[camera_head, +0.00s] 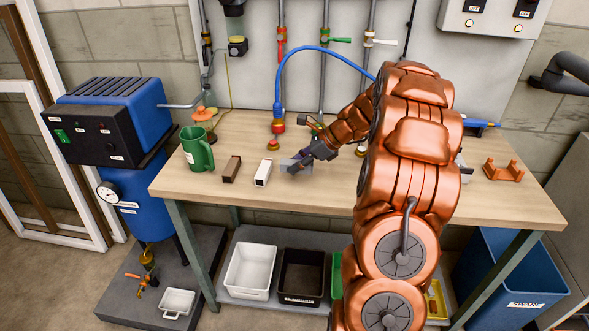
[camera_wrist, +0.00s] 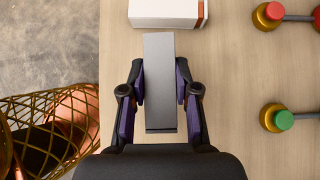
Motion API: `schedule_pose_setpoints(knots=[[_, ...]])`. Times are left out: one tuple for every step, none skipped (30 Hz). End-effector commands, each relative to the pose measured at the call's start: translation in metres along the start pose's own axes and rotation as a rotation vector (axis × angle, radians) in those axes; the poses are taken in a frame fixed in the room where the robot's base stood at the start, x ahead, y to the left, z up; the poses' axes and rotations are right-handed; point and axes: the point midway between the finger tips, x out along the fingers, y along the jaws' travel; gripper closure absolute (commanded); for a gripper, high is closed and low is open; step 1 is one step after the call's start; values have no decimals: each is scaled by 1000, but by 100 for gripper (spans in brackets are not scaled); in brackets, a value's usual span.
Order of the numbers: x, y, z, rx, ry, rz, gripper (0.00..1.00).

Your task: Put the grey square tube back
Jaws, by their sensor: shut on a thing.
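The grey square tube (camera_head: 288,164) is between the fingers of my gripper (camera_head: 303,160), near the front edge of the workbench. In the wrist view the grey tube (camera_wrist: 160,75) lies lengthwise between both fingers of the gripper (camera_wrist: 160,84), its far end just short of a white square tube (camera_wrist: 165,13). In the head view the white tube (camera_head: 263,173) lies on the bench left of the gripper, and a brown square tube (camera_head: 231,169) lies further left. I cannot tell whether the grey tube touches the bench.
A green jug (camera_head: 196,149) stands left of the tubes. Valves with red and green knobs (camera_wrist: 279,119) are at the right in the wrist view. An orange cradle (camera_head: 503,170) is at the bench's right. The workbench (camera_head: 325,199) is bare in front of the gripper.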

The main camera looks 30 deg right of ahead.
Motion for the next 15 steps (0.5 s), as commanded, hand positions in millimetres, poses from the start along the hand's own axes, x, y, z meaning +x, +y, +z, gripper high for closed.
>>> schedule_pose_setpoints(knots=[[1,-1,1,0,0,1,100],[2,-2,1,1,0,1,100],[2,-3,2,1,0,1,100],[3,-4,2,1,0,1,100],[4,-5,3,1,-1,1,100],[5,-7,4,2,-1,1,100],[7,-9,5,2,-1,2,100],[9,-9,2,5,-2,2,100],[14,-8,-2,7,-2,3,100],[17,-8,-6,7,-2,4,100],[20,-8,-9,6,-1,4,100],[24,-8,-12,6,-2,4,100],[26,-8,-15,4,-2,4,100],[28,-8,-17,4,-3,3,100],[30,-8,-19,3,-2,2,100]])
